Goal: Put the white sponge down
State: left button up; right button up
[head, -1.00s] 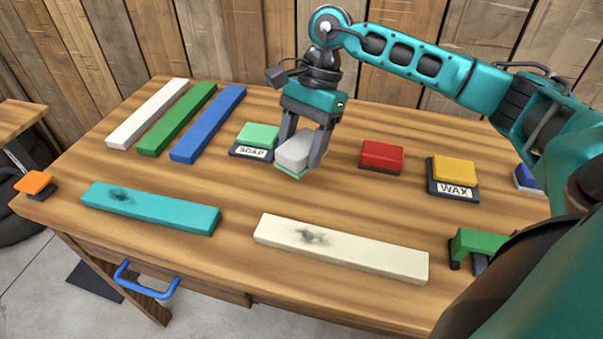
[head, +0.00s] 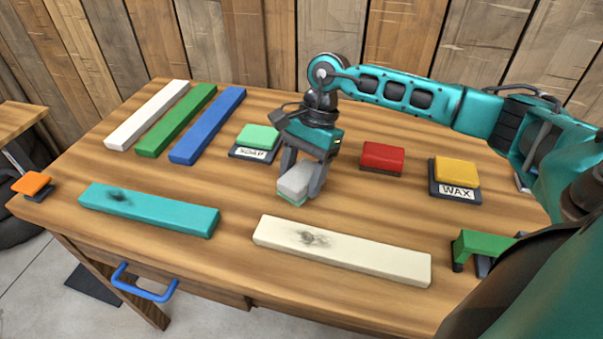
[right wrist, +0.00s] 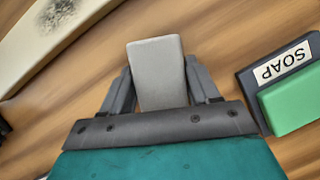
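The white sponge (head: 294,182), a pale block with a green underside, is between the fingers of my right gripper (head: 301,178). It also shows in the right wrist view (right wrist: 158,75), with a finger of the right gripper (right wrist: 160,82) against each side. The gripper is shut on it. The sponge is low over the wooden table (head: 230,190), between the soap pad and the cream plank; I cannot tell whether it touches the tabletop. My left gripper is not in view.
A green sponge (head: 259,136) on the soap pad (head: 254,154) is behind left, a red sponge (head: 382,156) behind right. A yellow sponge (head: 457,171) is on the wax pad (head: 456,192). Teal (head: 150,211) and cream (head: 340,254) stained planks lie in front. Bare wood surrounds the gripper.

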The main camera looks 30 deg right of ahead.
jog(key=o, duration=0.4)
jog(key=shift+r, duration=0.1)
jog(key=shift+r, duration=0.25)
jog(key=p+v, duration=0.1)
jog(key=v, duration=1)
jog(key=shift+r, duration=0.3)
jog(key=shift+d, duration=0.15)
